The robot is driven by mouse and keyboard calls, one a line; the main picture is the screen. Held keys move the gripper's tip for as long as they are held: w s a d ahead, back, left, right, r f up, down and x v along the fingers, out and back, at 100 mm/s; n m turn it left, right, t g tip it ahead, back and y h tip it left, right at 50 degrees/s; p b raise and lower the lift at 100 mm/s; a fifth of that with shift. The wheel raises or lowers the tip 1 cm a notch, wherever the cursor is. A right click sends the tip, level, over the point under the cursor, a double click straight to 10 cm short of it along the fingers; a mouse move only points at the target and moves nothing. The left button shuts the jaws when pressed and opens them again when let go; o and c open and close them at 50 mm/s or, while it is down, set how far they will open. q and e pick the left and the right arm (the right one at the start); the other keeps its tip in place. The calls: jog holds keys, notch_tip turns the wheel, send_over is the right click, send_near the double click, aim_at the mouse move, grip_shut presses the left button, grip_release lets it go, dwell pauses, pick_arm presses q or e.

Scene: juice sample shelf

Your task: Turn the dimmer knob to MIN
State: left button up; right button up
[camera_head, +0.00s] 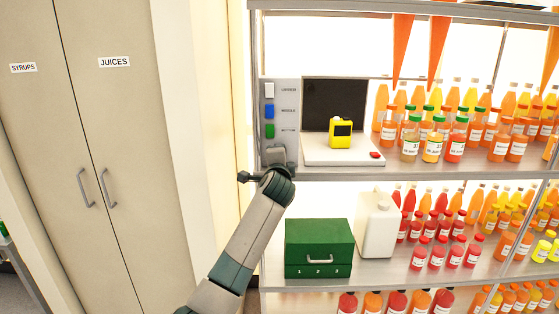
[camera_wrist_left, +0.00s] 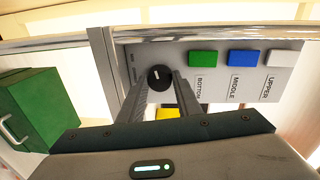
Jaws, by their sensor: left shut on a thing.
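The grey control panel (camera_head: 280,115) stands upright at the left end of the upper shelf, with white, blue and green switches labelled UPPER, MIDDLE and BOTTOM. In the left wrist view the round black dimmer knob (camera_wrist_left: 159,75) sits on the panel below the green switch's end, with a short pale mark on its face. My left gripper (camera_wrist_left: 160,84) is shut on the knob, one finger on each side. In the head view my left gripper (camera_head: 278,157) covers the knob. I cannot read any MIN marking. My right gripper is in neither view.
Right of the panel are a dark screen (camera_head: 335,98), a yellow device (camera_head: 341,132) on a white base and many juice bottles. A green box (camera_head: 318,245) and a white jug (camera_head: 377,225) stand on the shelf below. Tall cabinet doors (camera_head: 115,140) are at left.

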pick_arm(q)
jog(key=shift+f+n+h+b, duration=0.15)
jog(key=shift+n+h+b, duration=0.25)
jog(key=shift+n, duration=1.1)
jog(key=o, duration=1.1)
jog(key=shift+c, duration=0.2)
jog(key=shift+s, duration=0.1)
